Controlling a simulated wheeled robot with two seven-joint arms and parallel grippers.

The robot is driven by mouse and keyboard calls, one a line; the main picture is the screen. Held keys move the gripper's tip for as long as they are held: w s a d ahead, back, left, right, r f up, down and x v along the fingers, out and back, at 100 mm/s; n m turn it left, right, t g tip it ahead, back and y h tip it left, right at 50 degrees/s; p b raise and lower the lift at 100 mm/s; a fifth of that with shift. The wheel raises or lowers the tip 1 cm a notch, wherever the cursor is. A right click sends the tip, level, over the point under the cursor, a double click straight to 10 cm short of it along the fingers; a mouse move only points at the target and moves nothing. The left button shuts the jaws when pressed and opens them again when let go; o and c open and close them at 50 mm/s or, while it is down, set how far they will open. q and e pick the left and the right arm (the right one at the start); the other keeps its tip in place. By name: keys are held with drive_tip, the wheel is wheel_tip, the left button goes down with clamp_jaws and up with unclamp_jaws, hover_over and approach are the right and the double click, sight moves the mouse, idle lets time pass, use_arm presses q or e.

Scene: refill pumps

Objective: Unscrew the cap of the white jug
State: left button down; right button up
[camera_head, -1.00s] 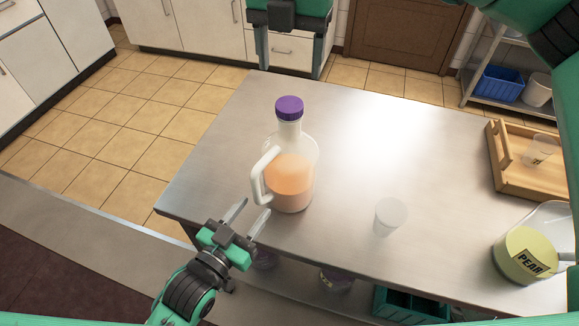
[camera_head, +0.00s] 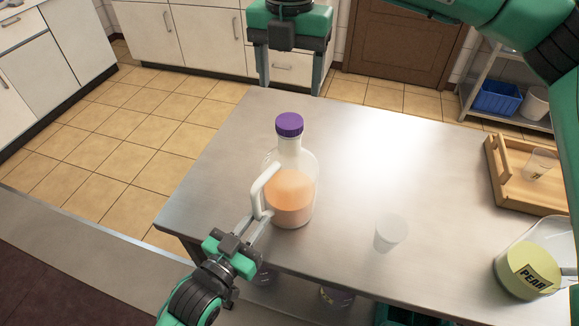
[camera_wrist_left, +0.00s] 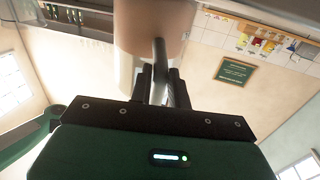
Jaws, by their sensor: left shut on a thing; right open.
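The white jug (camera_head: 304,168) stands upright on the steel table, clear-walled and partly filled with orange liquid. Its purple cap (camera_head: 289,125) sits on the neck. Its white handle (camera_head: 260,187) faces left. My left gripper (camera_head: 262,218) is shut on the lower part of the handle. In the left wrist view, the left gripper's fingers (camera_wrist_left: 160,88) are close together in front of the jug (camera_wrist_left: 150,22). My right gripper (camera_head: 290,85) is open and empty, pointing down beyond the cap in the picture, apart from it.
A clear cup (camera_head: 390,233) stands right of the jug on the steel table (camera_head: 350,150). A jug labelled PEAR (camera_head: 527,270) and a wooden tray (camera_head: 510,185) holding a clear cup are at the right. The table between is clear.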

sight(289, 120)
drive_tip(key=m, duration=0.9)
drive_tip(key=shift+f, duration=4)
